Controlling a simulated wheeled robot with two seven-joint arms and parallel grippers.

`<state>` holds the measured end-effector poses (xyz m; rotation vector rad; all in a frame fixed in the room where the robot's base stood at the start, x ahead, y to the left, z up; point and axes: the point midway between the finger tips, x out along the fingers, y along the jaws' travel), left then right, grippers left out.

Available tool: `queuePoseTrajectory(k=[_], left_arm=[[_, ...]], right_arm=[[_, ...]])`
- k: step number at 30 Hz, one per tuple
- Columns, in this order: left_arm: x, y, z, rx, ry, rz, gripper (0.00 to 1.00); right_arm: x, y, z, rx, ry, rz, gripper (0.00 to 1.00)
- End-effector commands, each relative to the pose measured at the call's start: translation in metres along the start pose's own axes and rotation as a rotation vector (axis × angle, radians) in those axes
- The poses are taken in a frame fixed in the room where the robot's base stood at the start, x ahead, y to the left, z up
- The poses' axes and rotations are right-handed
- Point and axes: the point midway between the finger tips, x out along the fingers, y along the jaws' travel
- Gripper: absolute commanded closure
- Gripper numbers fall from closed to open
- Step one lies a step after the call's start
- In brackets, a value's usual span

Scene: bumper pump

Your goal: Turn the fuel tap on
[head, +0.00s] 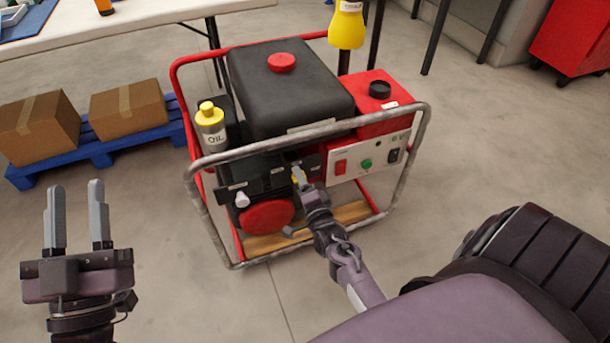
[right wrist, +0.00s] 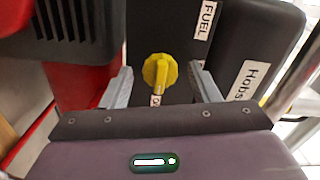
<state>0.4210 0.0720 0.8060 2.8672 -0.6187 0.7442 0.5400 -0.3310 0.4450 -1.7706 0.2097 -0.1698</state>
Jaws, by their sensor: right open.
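The fuel tap is a yellow knob (right wrist: 160,71) on a dark panel of the generator (head: 290,85), below a white FUEL label (right wrist: 207,20). In the right wrist view it sits between the two open fingers of my right gripper (right wrist: 162,88), with a gap on each side. In the head view my right gripper (head: 298,178) reaches to the generator's front and mostly hides the tap; a little yellow (head: 295,180) shows by the fingers. My left gripper (head: 76,215) is open and empty, away from the generator at the left.
A tube frame (head: 205,212) surrounds the generator. Boxes (head: 40,125) on a blue pallet (head: 105,148) are at the left. The floor in front is clear.

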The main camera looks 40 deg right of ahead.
Motion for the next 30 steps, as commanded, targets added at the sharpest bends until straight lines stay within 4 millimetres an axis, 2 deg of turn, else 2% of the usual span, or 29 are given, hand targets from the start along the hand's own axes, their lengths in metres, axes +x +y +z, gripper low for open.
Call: queuePoseTrajectory(k=[8,12,18,24,30], left_arm=[[-0.015,0.003,0.054,-0.014,-0.264,-0.001,0.64],[-0.03,0.005,0.085,-0.022,-0.425,0.0,0.64],[-0.054,0.008,0.12,-0.031,-0.617,0.002,0.64],[-0.071,0.01,0.138,-0.036,-0.724,0.004,0.64],[-0.075,0.01,0.142,-0.038,-0.748,0.005,0.64]], right_arm=[[-0.025,-0.001,0.0,0.001,0.0,0.002,0.45],[-0.042,-0.001,0.0,0.001,0.0,0.003,0.45],[-0.062,-0.001,0.0,0.001,0.0,0.002,0.45],[-0.073,0.0,0.0,0.0,0.0,0.001,0.45],[-0.076,0.0,0.0,0.001,0.0,0.0,0.45]])
